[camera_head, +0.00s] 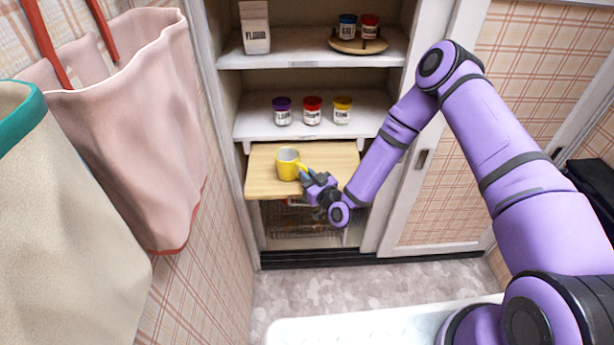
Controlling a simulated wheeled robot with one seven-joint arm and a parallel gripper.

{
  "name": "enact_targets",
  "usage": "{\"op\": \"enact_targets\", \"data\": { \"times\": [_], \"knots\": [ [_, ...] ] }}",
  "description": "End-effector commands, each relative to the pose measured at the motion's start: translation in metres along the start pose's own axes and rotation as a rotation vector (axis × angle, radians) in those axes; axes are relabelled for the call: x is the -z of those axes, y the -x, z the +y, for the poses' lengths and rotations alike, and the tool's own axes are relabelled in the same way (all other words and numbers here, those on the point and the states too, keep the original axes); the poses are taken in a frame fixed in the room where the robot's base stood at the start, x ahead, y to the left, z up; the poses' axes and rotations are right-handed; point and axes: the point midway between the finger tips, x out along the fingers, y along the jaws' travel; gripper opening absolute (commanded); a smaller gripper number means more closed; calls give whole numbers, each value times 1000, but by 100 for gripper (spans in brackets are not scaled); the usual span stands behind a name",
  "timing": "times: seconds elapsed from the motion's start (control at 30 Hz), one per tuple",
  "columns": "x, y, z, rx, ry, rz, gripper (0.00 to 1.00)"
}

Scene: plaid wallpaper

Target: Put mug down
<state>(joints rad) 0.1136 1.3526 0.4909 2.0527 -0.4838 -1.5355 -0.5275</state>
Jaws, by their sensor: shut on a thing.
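A yellow mug (287,165) with a pale inside is upright at the wooden pull-out shelf (262,182) of the cupboard. I cannot tell from this view whether its base touches the board. My gripper (304,174) reaches in from the right and is shut on the mug at its right side, where the handle shows. The fingertips are small and partly hidden by the wrist.
Several jars, among them a purple-lidded one (282,111), stand on the shelf above. A flour box (255,27) and a round wooden tray (371,46) with two jars are higher up. A wire basket (285,222) sits below. Bags (140,120) hang at left. The board's left part is clear.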

Motion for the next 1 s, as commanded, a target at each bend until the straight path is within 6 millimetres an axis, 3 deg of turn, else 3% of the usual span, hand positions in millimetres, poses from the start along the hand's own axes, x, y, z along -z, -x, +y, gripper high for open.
{"op": "enact_targets", "data": {
  "times": [0.1, 0.13, 0.23, 0.63, 1.0],
  "knots": [
    [-1, 0, 0, 0, 0, 1, 0],
    [-2, 0, 0, 0, 0, 0, 15],
    [-1, 0, 0, 0, 0, 0, 38],
    [0, 6, 0, 0, 0, -1, 38],
    [0, 73, 0, 1, -1, -3, 38]
  ]
}}
